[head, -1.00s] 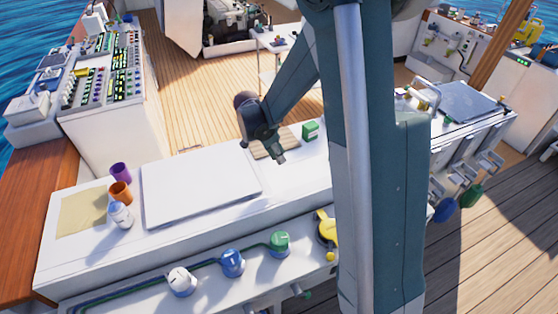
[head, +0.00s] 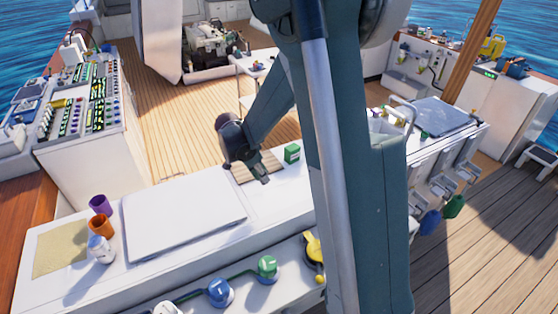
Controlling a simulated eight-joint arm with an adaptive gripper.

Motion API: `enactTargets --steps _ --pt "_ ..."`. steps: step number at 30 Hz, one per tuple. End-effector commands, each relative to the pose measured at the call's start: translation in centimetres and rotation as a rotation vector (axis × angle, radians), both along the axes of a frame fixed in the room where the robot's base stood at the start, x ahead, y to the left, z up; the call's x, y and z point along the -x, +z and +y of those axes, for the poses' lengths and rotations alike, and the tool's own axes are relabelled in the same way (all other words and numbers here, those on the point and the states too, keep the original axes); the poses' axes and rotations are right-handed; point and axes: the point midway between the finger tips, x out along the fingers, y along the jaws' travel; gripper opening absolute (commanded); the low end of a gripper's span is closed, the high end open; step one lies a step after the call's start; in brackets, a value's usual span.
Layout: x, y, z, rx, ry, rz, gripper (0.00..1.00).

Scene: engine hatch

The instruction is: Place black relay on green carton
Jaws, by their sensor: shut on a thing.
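The green carton (head: 292,153) stands upright on the white counter, near its back edge and just left of my upright arm link. My gripper (head: 262,179) points down over the counter, to the left of the carton and nearer the camera, apart from it in the picture. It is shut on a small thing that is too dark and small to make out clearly. I cannot tell the black relay apart from the dark fingers. The top of the carton looks bare.
A tan board (head: 244,173) lies beneath and beside my gripper. A large white panel (head: 185,215) lies to the left. Purple (head: 101,204) and orange (head: 103,225) cups and a white bottle (head: 101,250) stand at the counter's left. Valve knobs (head: 220,291) line the front.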

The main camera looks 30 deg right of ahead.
Motion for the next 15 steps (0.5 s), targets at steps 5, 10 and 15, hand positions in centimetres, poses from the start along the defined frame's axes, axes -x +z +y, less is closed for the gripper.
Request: enactTargets --steps 5,10,15 --pt "-2.4 1.1 -2.2 0.0 -0.014 0.0 0.05" --pt "-6.0 2.7 -5.7 -0.001 -0.032 0.0 0.05" --pt "-10.0 4.5 -10.5 -0.001 -0.055 -0.001 0.05"
